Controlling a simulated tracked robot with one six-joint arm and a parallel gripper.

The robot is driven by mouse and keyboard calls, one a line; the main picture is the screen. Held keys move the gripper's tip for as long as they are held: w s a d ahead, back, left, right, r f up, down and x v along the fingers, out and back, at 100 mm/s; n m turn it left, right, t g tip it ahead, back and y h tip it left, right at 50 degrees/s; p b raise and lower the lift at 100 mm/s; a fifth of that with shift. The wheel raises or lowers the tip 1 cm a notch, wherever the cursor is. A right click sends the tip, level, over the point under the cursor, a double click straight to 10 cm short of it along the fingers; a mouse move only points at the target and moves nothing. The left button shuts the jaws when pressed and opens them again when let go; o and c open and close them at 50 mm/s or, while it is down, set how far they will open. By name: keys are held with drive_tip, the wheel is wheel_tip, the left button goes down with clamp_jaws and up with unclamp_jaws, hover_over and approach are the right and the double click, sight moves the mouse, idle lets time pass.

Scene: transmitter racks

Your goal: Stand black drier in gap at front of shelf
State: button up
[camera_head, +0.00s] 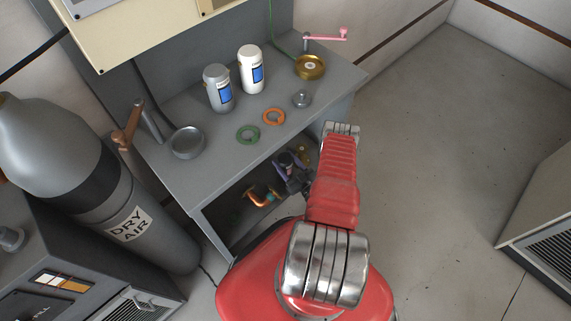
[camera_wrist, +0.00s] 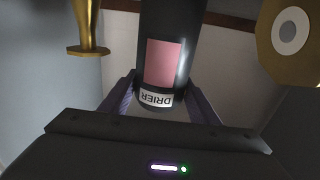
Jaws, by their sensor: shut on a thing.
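The black drier (camera_wrist: 172,25) is a black cylinder with a pink window and a white label reading DRIER upside down in the wrist view. My gripper (camera_wrist: 158,98) is shut on it, with a finger on each side of its labelled end. In the head view my gripper (camera_head: 292,178) is at the open front of the shelf unit (camera_head: 205,216), below its grey top. The drier is small and mostly hidden there. I cannot make out the gap in the head view.
Brass fittings flank the drier on the left (camera_wrist: 88,30) and right (camera_wrist: 291,32) in the wrist view. A copper pipe piece (camera_head: 262,197) lies inside the unit. A silver can (camera_head: 216,90) and white can (camera_head: 249,72) stand on top. Open floor lies right.

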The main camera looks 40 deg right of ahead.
drive_tip(key=shift+f, duration=1.05)
drive_tip(key=o, duration=1.4)
drive_tip(key=shift+f, duration=0.1)
drive_tip(key=shift+s+a, duration=0.25)
drive_tip(key=shift+s, duration=1.75)
drive_tip(key=shift+s+a, duration=0.25)
drive_tip(key=shift+s, duration=1.75)
drive_tip(key=shift+s+a, duration=0.25)
drive_tip(key=shift+s, duration=1.75)
